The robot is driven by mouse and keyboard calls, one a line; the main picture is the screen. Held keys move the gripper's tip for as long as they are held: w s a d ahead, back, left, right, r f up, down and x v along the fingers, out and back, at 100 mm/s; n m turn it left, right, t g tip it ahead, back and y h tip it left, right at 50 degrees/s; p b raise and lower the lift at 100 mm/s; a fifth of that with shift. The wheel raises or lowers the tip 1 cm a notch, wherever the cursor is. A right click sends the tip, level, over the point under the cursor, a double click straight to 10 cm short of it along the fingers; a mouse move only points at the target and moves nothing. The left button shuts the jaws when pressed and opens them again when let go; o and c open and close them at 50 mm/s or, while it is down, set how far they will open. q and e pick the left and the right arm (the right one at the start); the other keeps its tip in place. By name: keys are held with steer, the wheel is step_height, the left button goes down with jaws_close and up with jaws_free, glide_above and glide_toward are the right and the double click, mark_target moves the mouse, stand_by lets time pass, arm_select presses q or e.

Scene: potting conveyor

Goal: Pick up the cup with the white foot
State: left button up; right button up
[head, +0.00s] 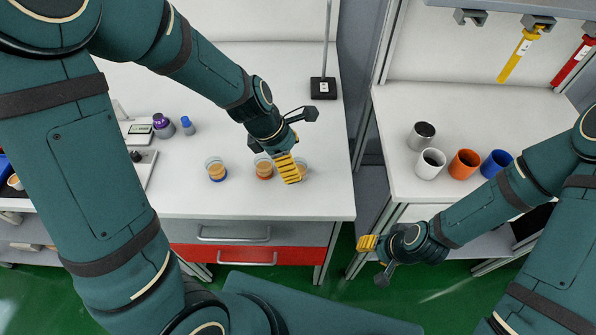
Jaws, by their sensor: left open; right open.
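Three small clear cups with tan contents stand in a row on the white left bench. The left cup (216,170) has a blue foot. The middle cup (264,168) has a red-orange foot. The right cup (302,166) is partly hidden behind my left gripper, and I cannot make out its foot colour. My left gripper (289,170), with yellow fingers, is open over this right cup, pointing down; I cannot tell whether it touches it. My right gripper (367,243) is open and empty, low in front of the gap between the benches.
A black stand base (323,88) with a pole is behind the cups. Purple (162,125) and blue-capped (187,126) bottles stand to the left. Steel (422,135), white (430,163), orange (464,163) and blue (495,164) mugs stand on the right bench.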

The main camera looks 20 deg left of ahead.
mark_target(298, 164)
arm_select(q)
steer(key=b+x, duration=0.2)
steer(key=x, duration=0.3)
steer(key=shift+w+f+b, duration=0.15)
steer(key=shift+w+b, duration=0.05)
steer(key=shift+b, duration=0.2)
steer(key=c, duration=1.2)
